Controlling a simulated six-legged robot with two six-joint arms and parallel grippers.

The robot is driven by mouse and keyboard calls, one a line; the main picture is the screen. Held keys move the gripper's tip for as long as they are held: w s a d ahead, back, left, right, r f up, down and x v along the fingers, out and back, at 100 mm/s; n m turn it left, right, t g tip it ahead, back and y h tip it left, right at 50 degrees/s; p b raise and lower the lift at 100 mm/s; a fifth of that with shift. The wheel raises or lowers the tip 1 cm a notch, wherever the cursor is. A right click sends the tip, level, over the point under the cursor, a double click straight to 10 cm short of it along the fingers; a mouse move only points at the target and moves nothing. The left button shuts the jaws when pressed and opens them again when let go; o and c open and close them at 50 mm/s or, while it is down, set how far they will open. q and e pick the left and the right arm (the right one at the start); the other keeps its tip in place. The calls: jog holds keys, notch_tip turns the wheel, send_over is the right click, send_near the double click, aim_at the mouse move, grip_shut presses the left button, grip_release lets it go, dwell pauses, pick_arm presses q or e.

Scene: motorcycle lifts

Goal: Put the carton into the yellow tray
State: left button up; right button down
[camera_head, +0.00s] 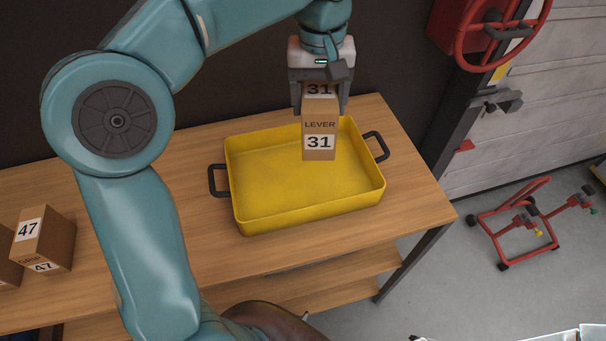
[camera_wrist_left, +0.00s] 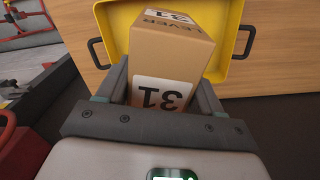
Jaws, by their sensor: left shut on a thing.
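The tray is rectangular with a black handle at each end and looks empty. In the left wrist view the carton (camera_wrist_left: 172,50) sits between the fingers of the gripper (camera_wrist_left: 165,90), with the tray's yellow rim (camera_wrist_left: 238,70) beyond. I cannot tell how far the carton's bottom is above the tray floor. My right gripper is not in view.
The tray stands on a wooden table (camera_head: 408,200) with a lower shelf. Another brown carton labelled "47" (camera_head: 58,240) stands at the far left, beside part of another box. A red wheeled stand (camera_head: 515,225) is on the floor at right. A red handwheel (camera_head: 500,30) is at upper right.

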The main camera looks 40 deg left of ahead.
pick_arm(q)
jog(key=s+a+n, duration=0.3)
jog(key=s+a, duration=0.1)
jog(key=a, duration=0.5)
jog(key=f, duration=1.9)
jog(key=shift+w+a+f, duration=0.2)
jog(key=shift+a+f, duration=0.1)
jog(key=shift+a, duration=0.05)
jog(key=shift+s, duration=0.1)
jog(key=o, duration=1.2)
jog(key=shift+f, duration=0.15)
